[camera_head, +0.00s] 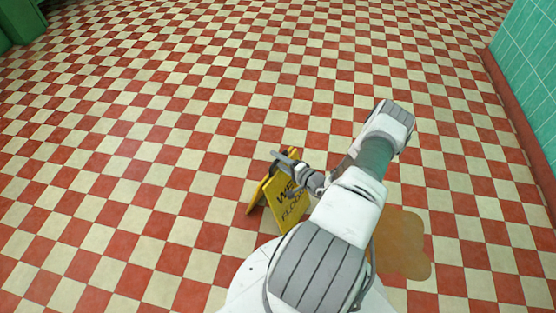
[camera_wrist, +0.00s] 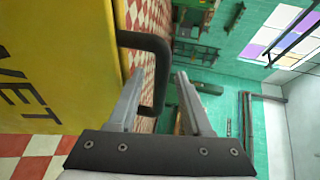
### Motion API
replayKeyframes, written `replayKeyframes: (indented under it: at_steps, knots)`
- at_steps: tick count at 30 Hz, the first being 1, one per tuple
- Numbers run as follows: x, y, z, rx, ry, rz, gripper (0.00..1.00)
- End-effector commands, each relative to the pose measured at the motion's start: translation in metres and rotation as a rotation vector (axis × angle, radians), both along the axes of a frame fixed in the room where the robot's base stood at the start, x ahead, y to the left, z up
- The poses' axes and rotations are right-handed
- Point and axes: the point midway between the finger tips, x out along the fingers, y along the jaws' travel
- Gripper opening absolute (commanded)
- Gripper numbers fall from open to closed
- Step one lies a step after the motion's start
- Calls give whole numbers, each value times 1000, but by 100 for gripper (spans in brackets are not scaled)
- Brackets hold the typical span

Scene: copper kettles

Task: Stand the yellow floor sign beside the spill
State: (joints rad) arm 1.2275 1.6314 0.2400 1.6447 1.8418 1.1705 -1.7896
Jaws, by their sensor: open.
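The yellow floor sign (camera_head: 291,208), with dark "WET FLOOR" lettering, stands upright on the tiles as an opened A-frame, left of the spill. My forearm hides part of its right side. The spill (camera_head: 408,243) is a flat brown patch, partly hidden by my arm. My gripper (camera_head: 284,158) is at the top of the sign. In the wrist view the sign's yellow panel (camera_wrist: 50,65) fills the left side, and its dark handle (camera_wrist: 160,60) loops out between the spread fingers of my gripper (camera_wrist: 160,75). The fingers do not appear closed on the handle.
The red and cream checkered floor (camera_head: 180,90) is clear ahead and to the left. A teal tiled wall (camera_head: 525,60) with a red base runs along the right. A green object (camera_head: 20,22) stands at the far left corner.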

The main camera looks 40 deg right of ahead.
Motion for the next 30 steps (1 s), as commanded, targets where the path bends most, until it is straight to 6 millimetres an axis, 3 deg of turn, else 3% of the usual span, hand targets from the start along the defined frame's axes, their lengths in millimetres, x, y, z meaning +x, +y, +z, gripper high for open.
replayKeyframes:
  at_steps: [5,15,21,30]
  knots:
    - [-8,-2,6,-1,1,-2,49]
    - [-76,-11,21,0,2,-3,49]
    - [-106,-14,26,1,0,-1,49]
    - [-117,-15,26,0,0,1,49]
